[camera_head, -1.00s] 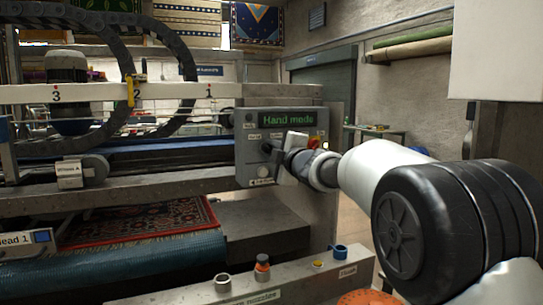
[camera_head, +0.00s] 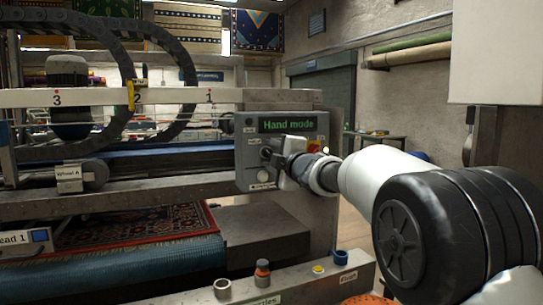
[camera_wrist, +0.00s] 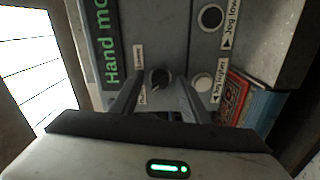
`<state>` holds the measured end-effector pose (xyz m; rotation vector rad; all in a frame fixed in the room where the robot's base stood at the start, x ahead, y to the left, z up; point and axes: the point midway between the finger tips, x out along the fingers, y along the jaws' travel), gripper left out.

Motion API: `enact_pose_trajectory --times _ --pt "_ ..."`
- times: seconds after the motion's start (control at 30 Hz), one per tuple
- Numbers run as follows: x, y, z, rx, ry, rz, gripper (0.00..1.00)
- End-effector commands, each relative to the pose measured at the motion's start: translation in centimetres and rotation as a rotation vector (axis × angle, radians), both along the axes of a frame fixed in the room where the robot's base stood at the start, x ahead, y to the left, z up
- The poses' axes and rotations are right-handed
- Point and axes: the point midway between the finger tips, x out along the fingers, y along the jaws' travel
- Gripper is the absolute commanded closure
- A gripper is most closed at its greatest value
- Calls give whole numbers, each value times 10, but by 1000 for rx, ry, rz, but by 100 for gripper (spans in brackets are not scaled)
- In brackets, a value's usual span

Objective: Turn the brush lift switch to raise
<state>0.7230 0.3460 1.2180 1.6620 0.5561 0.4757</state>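The grey control panel (camera_head: 245,150) has a green "Hand mode" display and several controls. A dark rotary switch (camera_wrist: 160,77) with a pale pointer mark sits on the panel in the wrist view, with small labels beside it too small to read surely. My gripper (camera_wrist: 157,88) is open, its two dark fingers apart on either side of the switch in that view. I cannot tell whether they touch it. In the head view my gripper (camera_head: 275,163) is close against the panel's face and hides part of its controls.
Round buttons (camera_wrist: 211,17) labelled for jogging lie beside the switch in the wrist view. A front rail (camera_head: 290,286) with several small fittings runs below. A patterned rug (camera_head: 140,222) lies at left.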

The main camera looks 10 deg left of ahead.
Motion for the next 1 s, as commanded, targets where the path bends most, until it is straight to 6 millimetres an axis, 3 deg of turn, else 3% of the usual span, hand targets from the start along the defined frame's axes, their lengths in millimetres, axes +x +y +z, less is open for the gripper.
enact_pose_trajectory --times 0.17,0.33,0.8,1.0 --pt "-1 -1 0 1 1 0 58" --pt "-16 -13 0 1 1 -2 58" --pt "-105 -80 1 1 0 -2 58" --pt "-130 -99 1 1 0 -1 58"
